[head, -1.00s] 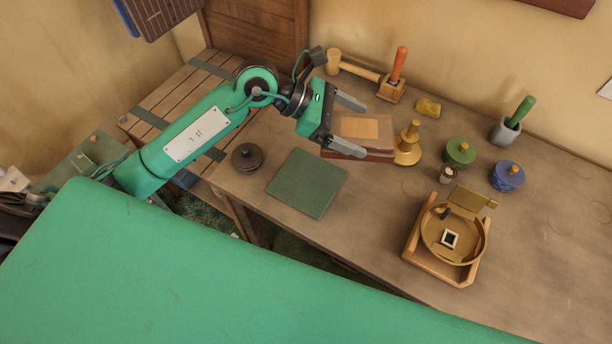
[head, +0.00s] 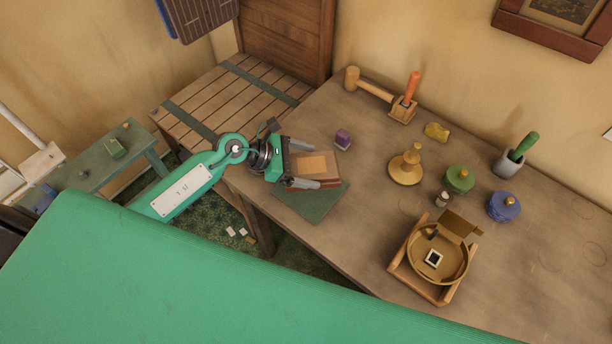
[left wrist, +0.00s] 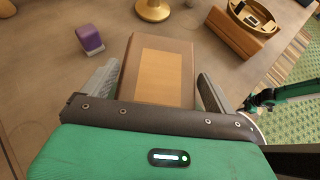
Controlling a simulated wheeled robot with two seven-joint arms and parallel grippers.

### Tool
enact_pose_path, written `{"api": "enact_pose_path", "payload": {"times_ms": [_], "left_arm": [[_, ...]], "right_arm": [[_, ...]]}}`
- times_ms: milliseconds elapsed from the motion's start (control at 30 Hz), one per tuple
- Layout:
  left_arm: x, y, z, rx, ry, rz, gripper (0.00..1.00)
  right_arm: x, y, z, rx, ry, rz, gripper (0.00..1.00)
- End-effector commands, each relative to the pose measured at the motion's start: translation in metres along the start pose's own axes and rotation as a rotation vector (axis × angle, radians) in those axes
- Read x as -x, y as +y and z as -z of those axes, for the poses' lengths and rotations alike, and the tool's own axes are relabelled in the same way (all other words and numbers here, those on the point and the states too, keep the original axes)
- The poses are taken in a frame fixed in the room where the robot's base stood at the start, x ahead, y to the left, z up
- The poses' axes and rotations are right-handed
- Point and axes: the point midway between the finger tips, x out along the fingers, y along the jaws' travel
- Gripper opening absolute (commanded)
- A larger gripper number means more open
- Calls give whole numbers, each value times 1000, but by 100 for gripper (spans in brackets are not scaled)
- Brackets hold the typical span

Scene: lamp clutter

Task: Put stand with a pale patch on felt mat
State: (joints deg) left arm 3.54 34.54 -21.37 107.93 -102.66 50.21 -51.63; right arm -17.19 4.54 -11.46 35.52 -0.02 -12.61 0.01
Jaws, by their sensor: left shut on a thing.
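The stand (head: 325,157) is a reddish-brown block with a pale tan patch on its top. My left gripper (head: 303,165) is shut on it, one finger along each side. In the left wrist view the stand (left wrist: 165,78) lies between the two fingers of the gripper (left wrist: 158,85). The felt mat (head: 318,206) is a dark green square at the table's left front edge. The stand is over the mat's far part and hides it; I cannot tell whether they touch. My right gripper is not in view.
A purple block (head: 343,139) stands just behind the stand. A brass candlestick (head: 405,168) is to the right. A wooden cradle with a brass pan (head: 437,262) is at the front right. Green (head: 459,180) and blue (head: 503,206) lidded pots stand farther right. The table between mat and cradle is clear.

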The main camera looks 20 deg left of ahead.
Motion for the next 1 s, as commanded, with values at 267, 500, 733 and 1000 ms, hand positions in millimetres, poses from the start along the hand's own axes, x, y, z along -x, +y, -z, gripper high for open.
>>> {"api": "enact_pose_path", "payload": {"times_ms": [267,500,733,1000], "left_arm": [[-15,0,27,1,-2,0,55],[-30,0,54,2,-2,0,55],[-32,0,59,-1,-2,0,55],[-34,0,62,0,0,0,99]], "right_arm": [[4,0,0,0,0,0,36],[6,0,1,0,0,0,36],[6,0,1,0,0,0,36],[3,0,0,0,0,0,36]]}}
